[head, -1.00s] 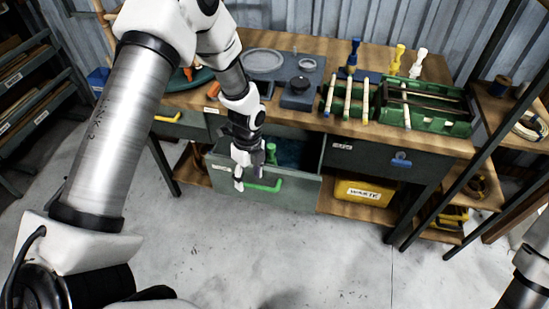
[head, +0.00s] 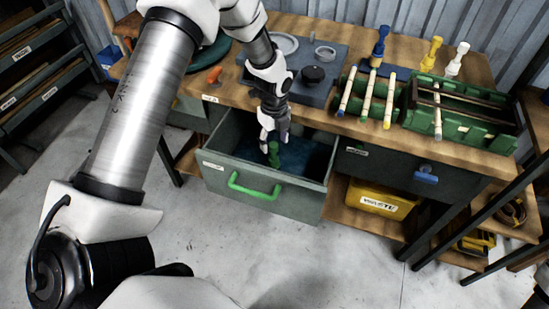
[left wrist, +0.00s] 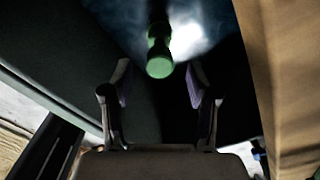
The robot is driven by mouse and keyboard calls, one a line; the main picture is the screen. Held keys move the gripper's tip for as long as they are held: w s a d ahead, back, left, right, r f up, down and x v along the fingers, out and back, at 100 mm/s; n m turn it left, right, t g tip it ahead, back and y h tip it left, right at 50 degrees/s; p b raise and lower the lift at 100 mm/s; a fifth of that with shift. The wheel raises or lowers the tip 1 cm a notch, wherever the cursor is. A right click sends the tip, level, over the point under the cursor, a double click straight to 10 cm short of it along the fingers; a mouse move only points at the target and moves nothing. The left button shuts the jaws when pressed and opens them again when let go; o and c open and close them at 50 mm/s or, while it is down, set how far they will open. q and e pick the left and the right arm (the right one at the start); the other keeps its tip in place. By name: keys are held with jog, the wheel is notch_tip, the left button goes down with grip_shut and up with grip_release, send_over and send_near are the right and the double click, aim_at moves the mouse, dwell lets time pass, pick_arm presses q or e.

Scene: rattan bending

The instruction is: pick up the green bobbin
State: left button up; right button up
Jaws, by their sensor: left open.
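The green bobbin (head: 274,154) stands inside the open drawer (head: 215,170) with the green handle, on a dark blue lining. My left gripper (head: 270,143) is over the drawer, pointing down, open and empty, right by the bobbin in the head view. In the left wrist view the bobbin (left wrist: 159,50) shows just beyond the two spread fingertips of my left gripper (left wrist: 158,84), roughly midway between them. Its lower part is dim there.
The workbench top (head: 300,112) above the drawer holds a green tray (head: 470,130), several rods and a dark round block (head: 314,75). A closed drawer with a blue knob (head: 426,174) is to the right. A yellow waste bin (head: 378,199) sits on the shelf below.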

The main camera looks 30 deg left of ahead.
aim_at(274, 145)
pick_arm(q)
notch_tip(274, 145, down, 3)
jog(key=shift+f, duration=0.1)
grip_shut()
